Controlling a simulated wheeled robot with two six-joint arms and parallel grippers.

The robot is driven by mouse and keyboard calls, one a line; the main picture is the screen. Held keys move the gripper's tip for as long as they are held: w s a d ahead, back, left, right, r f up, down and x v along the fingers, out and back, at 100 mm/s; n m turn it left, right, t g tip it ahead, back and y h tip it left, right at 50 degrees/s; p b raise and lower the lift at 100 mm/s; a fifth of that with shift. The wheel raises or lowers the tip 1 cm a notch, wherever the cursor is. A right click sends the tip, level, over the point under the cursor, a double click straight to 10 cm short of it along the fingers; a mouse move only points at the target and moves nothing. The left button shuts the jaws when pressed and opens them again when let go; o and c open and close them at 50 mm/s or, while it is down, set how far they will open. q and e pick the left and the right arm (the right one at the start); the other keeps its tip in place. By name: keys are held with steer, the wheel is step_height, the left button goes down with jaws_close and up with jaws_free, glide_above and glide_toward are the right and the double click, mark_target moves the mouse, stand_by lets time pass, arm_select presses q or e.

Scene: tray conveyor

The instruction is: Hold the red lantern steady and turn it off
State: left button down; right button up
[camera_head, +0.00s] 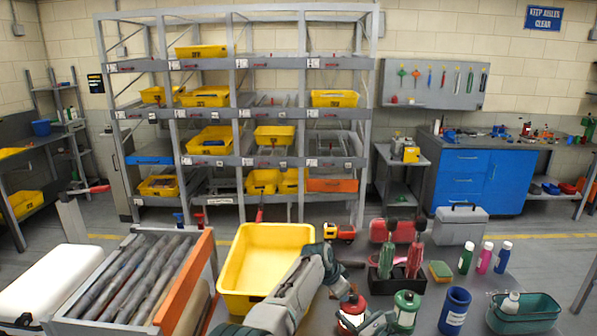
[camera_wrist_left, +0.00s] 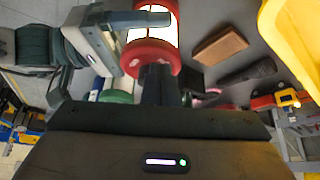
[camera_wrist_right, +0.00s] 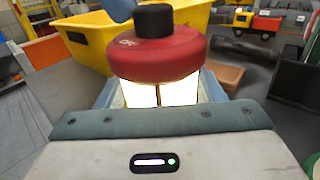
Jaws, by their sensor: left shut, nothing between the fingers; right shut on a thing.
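The red lantern (camera_head: 352,318) stands at the table's front; its panels glow white in the right wrist view (camera_wrist_right: 165,52). It has a red cap and a black knob on top. My right gripper (camera_head: 376,325) is shut on the lantern's body from the side, its fingers beside the panels (camera_wrist_right: 160,92). My left gripper (camera_head: 348,291) is shut and empty, pointing down close over the lantern's top. In the left wrist view the lantern's red cap (camera_wrist_left: 150,57) lies just beyond the dark fingers (camera_wrist_left: 160,82). Whether they touch the knob is unclear.
A green lantern (camera_head: 405,309) stands close at the right, then a blue cup (camera_head: 455,311) and a teal basket (camera_head: 537,319). A yellow bin (camera_head: 231,272) is at the left. A black caddy (camera_head: 384,285), a sponge (camera_head: 440,271) and bottles stand behind.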

arm_select(q)
steer(key=shift+s+d+r, duration=0.1)
steer(key=shift+d, duration=0.5)
arm_select(e)
steer(key=shift+a, duration=0.25)
arm_select(q)
steer(key=shift+a+r, duration=0.1)
steer(key=shift+a, duration=0.3)
steer(key=r, duration=0.5)
steer(key=shift+a+r, duration=0.2)
steer(key=shift+r, duration=0.1)
arm_select(e)
steer(key=shift+d, duration=0.2)
arm_select(q)
steer(key=shift+a+f, duration=0.2)
steer(key=shift+f, duration=2.75)
steer(key=shift+d, duration=0.35)
